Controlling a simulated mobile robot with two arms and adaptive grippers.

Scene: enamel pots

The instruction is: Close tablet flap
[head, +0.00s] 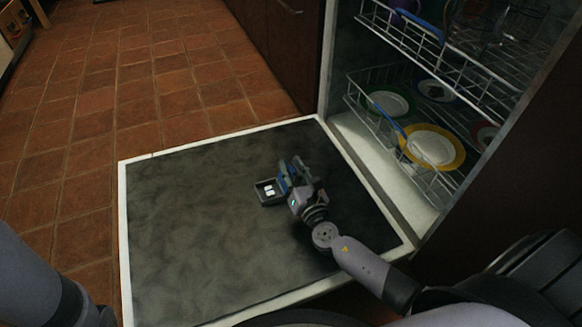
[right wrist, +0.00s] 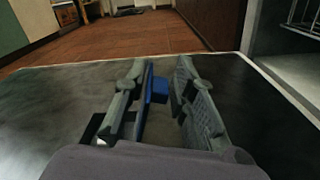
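The open dishwasher door (head: 190,250) lies flat, its dark inner face up. A small dark tablet compartment (head: 260,188) with white inside sits in it. A blue flap (head: 283,184) stands raised at the compartment's right side. My right gripper (head: 290,175) is just above the door, right beside the flap and compartment. In the right wrist view its fingers are apart, with the blue flap (right wrist: 158,88) showing between and just beyond them; I cannot tell whether they touch it. The compartment's white part shows left of the left finger. My left gripper is out of view.
Two wire racks stand in the dishwasher at right; the lower rack (head: 377,115) holds several plates, including a yellow-rimmed plate (head: 432,147). Dark cabinets (head: 275,45) stand behind the door. Tiled floor (head: 120,80) is free at left. The door's left half is clear.

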